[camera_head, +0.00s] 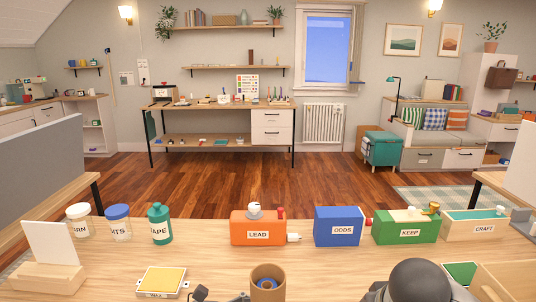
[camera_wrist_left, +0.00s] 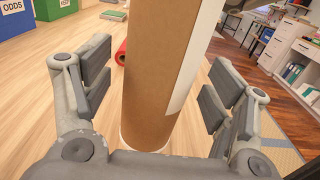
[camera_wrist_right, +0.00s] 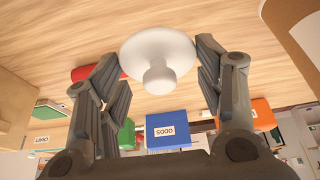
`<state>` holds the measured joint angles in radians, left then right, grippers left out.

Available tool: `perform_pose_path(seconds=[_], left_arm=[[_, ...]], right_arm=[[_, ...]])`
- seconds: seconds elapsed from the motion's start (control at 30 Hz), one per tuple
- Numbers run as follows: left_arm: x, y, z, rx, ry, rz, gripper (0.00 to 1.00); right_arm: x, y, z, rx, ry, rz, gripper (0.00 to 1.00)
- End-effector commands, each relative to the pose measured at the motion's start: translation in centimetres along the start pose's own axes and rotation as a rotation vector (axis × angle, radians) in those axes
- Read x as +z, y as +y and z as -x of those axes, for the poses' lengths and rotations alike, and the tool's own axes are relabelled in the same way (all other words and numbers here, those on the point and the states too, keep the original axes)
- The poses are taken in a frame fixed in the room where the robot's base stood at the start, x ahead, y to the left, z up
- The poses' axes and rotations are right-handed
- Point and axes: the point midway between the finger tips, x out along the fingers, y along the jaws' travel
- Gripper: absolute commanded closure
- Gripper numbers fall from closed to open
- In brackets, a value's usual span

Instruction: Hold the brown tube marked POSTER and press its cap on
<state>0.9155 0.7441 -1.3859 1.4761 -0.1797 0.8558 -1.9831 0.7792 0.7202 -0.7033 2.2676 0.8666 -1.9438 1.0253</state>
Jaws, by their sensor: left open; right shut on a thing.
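The brown tube (camera_head: 267,283) stands upright on the near edge of the table, its open top facing up in the head view. In the left wrist view the tube (camera_wrist_left: 165,80) passes between the spread fingers of my left gripper (camera_wrist_left: 158,85), which is open around it; a white label strip shows, but no lettering is readable. My right gripper (camera_wrist_right: 160,62) is shut on a white round cap with a knob (camera_wrist_right: 157,52). The cap is apart from the tube, part of which shows at the upper right of the right wrist view (camera_wrist_right: 293,45).
A red roll (camera_wrist_left: 122,52) lies on the table beyond the tube. Orange LEAD (camera_head: 258,229), blue ODDS (camera_head: 338,226) and green KEEP (camera_head: 406,227) boxes stand behind. Jars (camera_head: 118,223) and a yellow-topped box (camera_head: 161,282) are at left. Bare table lies between tube and boxes.

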Motion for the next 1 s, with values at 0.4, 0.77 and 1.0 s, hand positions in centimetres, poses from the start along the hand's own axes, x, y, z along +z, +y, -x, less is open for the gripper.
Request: perform_pose_path(seconds=[0.4, 0.77, 1.0], left_arm=[[-0.1, 0.0, -2.4, 0.000, 0.000, 0.002, 0.21], [-0.1, 0.0, -2.4, 0.000, 0.000, 0.002, 0.42], [-0.1, 0.0, -2.4, 0.001, 0.001, 0.002, 0.73]], right_arm=[[0.3, 0.0, -0.7, 0.000, 0.000, 0.000, 0.49], [0.3, 0.0, -0.7, 0.000, 0.000, 0.000, 0.49], [0.3, 0.0, -0.7, 0.000, 0.000, 0.000, 0.49]])
